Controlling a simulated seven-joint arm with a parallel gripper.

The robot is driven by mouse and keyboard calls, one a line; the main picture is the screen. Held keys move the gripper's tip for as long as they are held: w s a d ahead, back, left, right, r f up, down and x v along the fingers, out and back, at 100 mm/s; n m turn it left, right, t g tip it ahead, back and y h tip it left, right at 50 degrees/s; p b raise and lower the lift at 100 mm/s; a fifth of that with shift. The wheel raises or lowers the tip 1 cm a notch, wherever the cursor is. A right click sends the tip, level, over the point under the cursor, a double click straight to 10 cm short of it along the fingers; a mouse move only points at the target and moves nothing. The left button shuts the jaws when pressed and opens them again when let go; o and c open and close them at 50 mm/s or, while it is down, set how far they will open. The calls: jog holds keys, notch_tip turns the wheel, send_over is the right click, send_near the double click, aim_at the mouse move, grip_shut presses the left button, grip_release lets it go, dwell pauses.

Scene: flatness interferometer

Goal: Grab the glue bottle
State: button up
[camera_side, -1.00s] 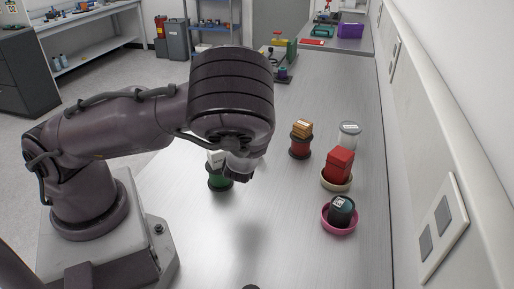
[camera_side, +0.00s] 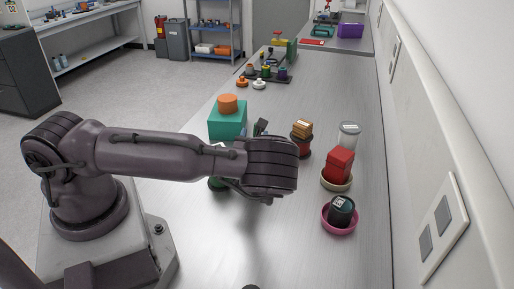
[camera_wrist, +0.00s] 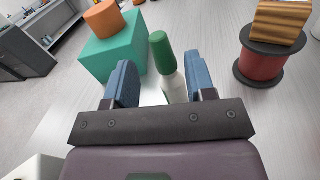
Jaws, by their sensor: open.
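A white bottle with a green cap, which looks like the glue bottle (camera_wrist: 160,43), shows between my fingers in the wrist view, nearer the right finger. Its lower body is partly hidden by that finger and the gripper body. My gripper (camera_wrist: 158,75) is open, with a blue-padded finger on each side of the bottle; I cannot tell whether either touches it. In the side view my gripper (camera_side: 261,127) is mostly hidden behind my wrist, low over the bench between the teal box and the red spool.
A teal box (camera_side: 227,124) with an orange cylinder (camera_side: 228,103) stands left of my gripper. A red spool (camera_side: 301,146) bearing a wooden block stands right.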

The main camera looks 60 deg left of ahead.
jog(key=x, duration=0.5)
jog(key=shift+w, duration=0.25)
jog(key=shift+c, duration=0.2)
grip_shut()
